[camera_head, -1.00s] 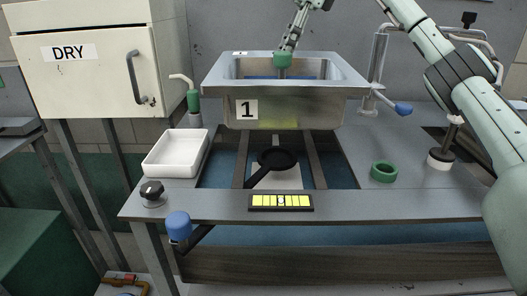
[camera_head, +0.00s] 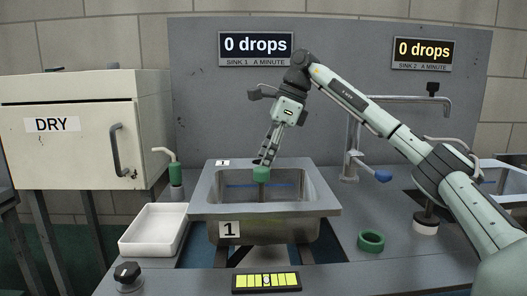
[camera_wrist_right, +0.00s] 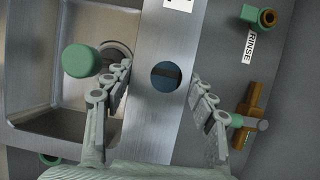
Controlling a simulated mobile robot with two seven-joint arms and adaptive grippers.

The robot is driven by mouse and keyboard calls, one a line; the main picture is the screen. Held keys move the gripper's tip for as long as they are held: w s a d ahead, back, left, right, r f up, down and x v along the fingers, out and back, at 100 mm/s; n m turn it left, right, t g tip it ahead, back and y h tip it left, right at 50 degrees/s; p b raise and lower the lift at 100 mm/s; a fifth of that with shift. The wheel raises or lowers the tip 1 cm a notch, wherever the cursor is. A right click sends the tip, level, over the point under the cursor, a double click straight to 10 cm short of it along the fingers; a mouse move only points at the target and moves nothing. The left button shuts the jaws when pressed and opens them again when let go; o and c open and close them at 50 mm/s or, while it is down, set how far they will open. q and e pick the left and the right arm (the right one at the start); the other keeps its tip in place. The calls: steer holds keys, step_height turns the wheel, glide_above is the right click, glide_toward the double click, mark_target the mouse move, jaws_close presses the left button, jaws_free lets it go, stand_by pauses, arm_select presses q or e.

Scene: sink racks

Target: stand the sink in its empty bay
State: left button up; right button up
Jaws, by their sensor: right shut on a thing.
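The steel sink (camera_head: 222,258) is not the tag itself: it carries a "1" label, and its grey rim (camera_head: 325,209) looks roughly level over the opening in the bench (camera_head: 345,262). I cannot tell whether it touches the bench. My right gripper (camera_head: 263,160) reaches down at the sink's back edge. In the right wrist view, its fingers (camera_wrist_right: 160,85) sit either side of the sink's back ledge (camera_wrist_right: 155,130), which has a round hole, and are shut on it. A green-topped plug (camera_head: 261,173) stands in the basin. My left gripper is not in view.
A white tray (camera_head: 153,230) and a green-handled spout (camera_head: 176,178) are left of the sink. A tap (camera_head: 352,150) and green ring (camera_head: 371,241) are to its right. A yellow level gauge (camera_head: 266,282) lies on the front edge. Two displays (camera_head: 256,46) read "0 drops".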

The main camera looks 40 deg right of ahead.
steer(key=shift+f, duration=0.6)
steer(key=o, duration=1.7)
steer(key=shift+f, duration=0.15)
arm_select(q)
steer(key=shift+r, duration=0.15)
arm_select(e)
steer(key=v, duration=0.6)
steer(key=shift+r, duration=0.2)
steer(key=p+v, duration=0.1)
steer(key=v, duration=0.4)
steer(key=shift+r, duration=0.1)
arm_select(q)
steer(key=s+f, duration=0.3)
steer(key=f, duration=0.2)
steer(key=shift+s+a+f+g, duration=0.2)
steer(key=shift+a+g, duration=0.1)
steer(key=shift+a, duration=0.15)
arm_select(e)
steer(key=shift+s+d+r, duration=0.1)
steer(key=shift+d+r, duration=0.1)
